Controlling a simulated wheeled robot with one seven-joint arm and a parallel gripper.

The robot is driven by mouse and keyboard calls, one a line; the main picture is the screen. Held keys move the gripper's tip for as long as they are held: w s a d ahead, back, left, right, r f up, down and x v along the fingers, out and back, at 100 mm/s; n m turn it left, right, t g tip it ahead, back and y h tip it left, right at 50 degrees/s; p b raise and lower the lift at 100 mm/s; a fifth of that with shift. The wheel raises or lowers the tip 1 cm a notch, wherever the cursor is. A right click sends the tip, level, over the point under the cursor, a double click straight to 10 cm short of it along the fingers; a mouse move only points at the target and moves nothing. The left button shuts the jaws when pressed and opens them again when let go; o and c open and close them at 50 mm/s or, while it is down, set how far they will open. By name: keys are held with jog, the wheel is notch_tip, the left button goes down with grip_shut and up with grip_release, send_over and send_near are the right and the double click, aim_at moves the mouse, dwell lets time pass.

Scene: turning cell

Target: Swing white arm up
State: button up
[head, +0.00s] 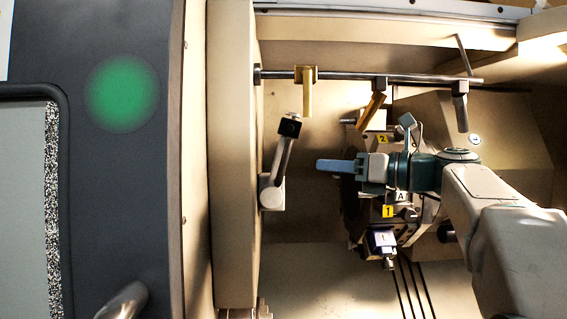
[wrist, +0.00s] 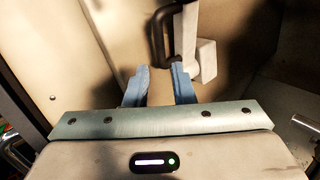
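The white arm (head: 283,157) is on the cream wall panel at the left of the machine's inside. It has a pale block at its lower end and a black head at its upper end, and leans slightly right of upright in the head view. In the wrist view a white block (wrist: 203,62) with a dark bent bar lies just beyond my fingertips. My gripper (head: 322,165) points left toward the arm, with a visible gap between them in the head view. In the wrist view my gripper's (wrist: 161,72) blue fingers are apart with nothing between them.
A horizontal rail (head: 345,76) with several hanging nozzles runs above my gripper. A tool turret with yellow labels 1 (head: 388,211) and 2 stands behind and below it. The cream wall panel (head: 233,160) borders the left side. Open space lies below the white arm.

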aim_at(283, 163)
jog(key=p+x, duration=0.2)
jog(key=x, duration=0.9)
jog(key=shift+w+a, duration=0.1)
jog(key=shift+a, duration=0.15)
jog(key=shift+f, duration=0.1)
grip_shut()
